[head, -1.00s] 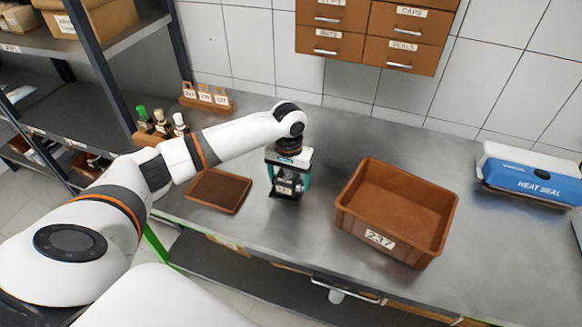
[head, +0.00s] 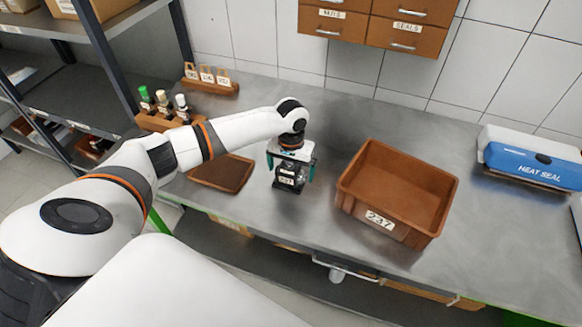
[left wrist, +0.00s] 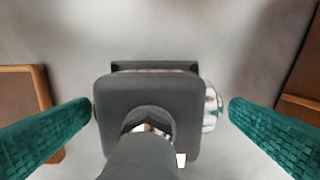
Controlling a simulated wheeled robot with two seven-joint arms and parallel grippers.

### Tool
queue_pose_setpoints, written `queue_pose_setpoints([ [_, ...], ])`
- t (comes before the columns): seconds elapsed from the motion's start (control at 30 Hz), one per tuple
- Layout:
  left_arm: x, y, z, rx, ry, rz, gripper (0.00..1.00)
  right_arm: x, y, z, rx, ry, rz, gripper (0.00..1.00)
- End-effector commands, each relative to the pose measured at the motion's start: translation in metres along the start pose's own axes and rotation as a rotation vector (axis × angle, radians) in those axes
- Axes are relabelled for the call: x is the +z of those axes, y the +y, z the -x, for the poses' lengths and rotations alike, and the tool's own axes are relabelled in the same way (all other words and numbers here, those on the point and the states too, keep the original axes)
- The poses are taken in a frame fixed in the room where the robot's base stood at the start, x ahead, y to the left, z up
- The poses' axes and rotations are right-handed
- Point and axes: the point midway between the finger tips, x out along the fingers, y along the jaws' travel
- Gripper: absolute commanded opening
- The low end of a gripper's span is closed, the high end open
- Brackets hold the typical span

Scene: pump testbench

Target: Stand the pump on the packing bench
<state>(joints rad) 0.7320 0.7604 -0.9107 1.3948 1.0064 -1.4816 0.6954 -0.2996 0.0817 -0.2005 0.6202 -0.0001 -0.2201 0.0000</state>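The pump (head: 289,181), a dark body with a white number label, stands upright on the grey metal bench (head: 480,245), between the brown tray and the brown bin. My left gripper (head: 291,168) is directly above it, pointing down, with its teal fingers on either side of the pump. In the left wrist view the dark square pump top (left wrist: 150,105) and a silver side part show between the fingers. Narrow gaps show between the fingertips and the pump, so the gripper looks open. The pump's underside is hidden. My right gripper is not in view.
A brown bin (head: 440,185) labelled 237 stands right of the pump. A shallow brown tray (head: 245,180) lies left, close to my arm. A bottle rack (head: 150,122) and a blue heat sealer (head: 535,160) are also on the bench. Bare metal lies between bin and sealer.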

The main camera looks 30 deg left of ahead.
Motion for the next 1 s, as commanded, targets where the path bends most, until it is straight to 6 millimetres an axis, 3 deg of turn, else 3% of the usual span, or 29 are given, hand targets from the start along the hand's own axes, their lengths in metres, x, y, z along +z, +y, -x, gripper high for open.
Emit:
queue_pose_setpoints([
  [0.27, 0.001, 0.0, 0.011, -0.002, -0.002, 0.0, 1.0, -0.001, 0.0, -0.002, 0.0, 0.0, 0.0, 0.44],
  [0.7, 0.001, 0.0, 0.099, -0.002, -0.003, -0.001, 1.0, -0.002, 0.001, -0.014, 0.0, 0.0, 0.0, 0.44],
  [1.0, 0.0, 0.0, 0.122, -0.001, 0.0, 0.0, 1.0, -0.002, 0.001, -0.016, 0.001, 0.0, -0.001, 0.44],
])
